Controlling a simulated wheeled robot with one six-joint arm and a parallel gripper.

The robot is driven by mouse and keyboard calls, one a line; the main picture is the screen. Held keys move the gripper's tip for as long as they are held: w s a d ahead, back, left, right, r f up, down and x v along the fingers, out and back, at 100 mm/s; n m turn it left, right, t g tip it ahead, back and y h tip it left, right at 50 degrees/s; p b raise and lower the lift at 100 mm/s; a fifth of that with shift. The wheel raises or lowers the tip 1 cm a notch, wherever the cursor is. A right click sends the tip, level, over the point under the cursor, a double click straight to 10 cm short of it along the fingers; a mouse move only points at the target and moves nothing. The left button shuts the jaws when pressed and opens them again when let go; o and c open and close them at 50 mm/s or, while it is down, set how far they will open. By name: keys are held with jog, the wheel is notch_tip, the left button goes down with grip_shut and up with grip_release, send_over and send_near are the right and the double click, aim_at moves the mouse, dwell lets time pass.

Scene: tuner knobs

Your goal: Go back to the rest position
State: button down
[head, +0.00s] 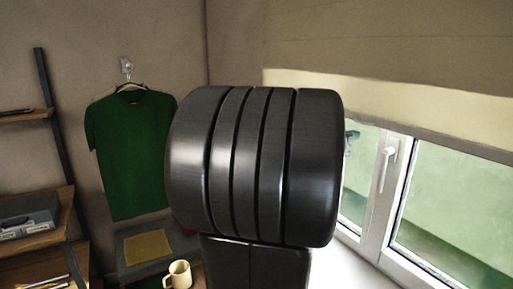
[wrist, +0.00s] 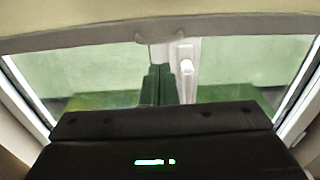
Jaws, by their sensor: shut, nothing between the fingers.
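My gripper (wrist: 161,84) shows in the wrist view. Its two dark fingers stand close together above the black gripper body, shut with nothing between them. They point toward the window, and nothing is seen touching them. In the head view my large black arm link fills the middle, and my gripper is not seen there. No tuner or knobs can be made out in either view.
The window (head: 383,170) with its handle and a pale blind (head: 400,75) is at the right. A green shirt (head: 132,155) hangs on the wall. Shelves (head: 35,205) stand at the left. A cream mug (head: 178,275) is low, beside my arm link.

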notch_tip(320, 180, down, 14)
jog(key=b, duration=0.8)
jog(key=v, duration=0.7)
jog(key=shift+a, duration=0.25)
jog(key=shift+s, duration=0.15)
